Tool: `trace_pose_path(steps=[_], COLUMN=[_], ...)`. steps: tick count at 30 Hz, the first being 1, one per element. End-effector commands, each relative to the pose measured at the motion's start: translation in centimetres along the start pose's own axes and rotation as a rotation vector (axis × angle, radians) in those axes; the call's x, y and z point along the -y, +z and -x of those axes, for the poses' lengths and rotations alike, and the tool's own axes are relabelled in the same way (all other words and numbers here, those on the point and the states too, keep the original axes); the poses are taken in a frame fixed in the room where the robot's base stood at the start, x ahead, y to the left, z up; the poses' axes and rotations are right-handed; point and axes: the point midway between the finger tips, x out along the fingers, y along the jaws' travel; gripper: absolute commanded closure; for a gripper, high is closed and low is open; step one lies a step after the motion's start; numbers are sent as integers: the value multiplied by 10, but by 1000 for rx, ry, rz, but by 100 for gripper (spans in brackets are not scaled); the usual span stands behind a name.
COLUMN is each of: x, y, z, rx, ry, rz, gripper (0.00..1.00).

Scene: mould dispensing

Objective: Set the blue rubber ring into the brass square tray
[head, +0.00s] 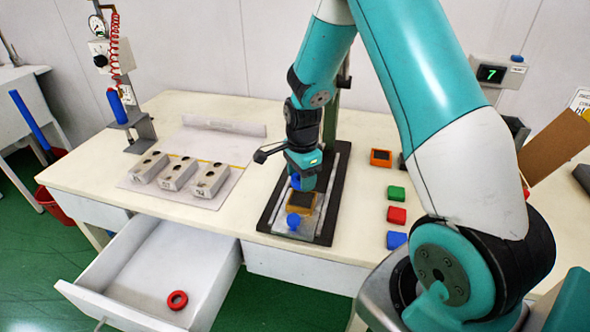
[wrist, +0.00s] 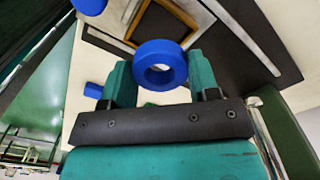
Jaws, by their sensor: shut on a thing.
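My gripper (head: 302,172) is shut on the blue rubber ring (wrist: 160,50), which sits between its two green fingers (wrist: 159,72) in the wrist view. The ring also shows as a small blue patch (head: 296,182) under the gripper in the head view. The brass square tray (head: 314,205) has a brass-orange rim and a dark inside. It rests on the dark-framed fixture just below and in front of the gripper. In the wrist view part of its rim (wrist: 184,13) shows beyond the ring. The ring appears held above the tray, apart from it; the exact gap is unclear.
A blue knob (head: 293,220) stands close in front of the tray. Metal blocks (head: 180,174) stand to the left. Green (head: 396,193), red (head: 397,215) and blue (head: 396,240) pieces lie right. The open drawer (head: 215,295) holds a red ring (head: 177,300).

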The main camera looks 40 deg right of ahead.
Motion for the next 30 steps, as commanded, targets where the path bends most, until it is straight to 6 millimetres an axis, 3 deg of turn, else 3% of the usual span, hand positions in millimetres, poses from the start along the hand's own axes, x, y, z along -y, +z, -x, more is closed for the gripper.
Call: trace_pose_path(steps=[18,30], x=[0,0], y=[-2,-1], z=[-42,-47], rx=[0,0], ry=[0,0], rz=[-2,0], gripper=[68,68])
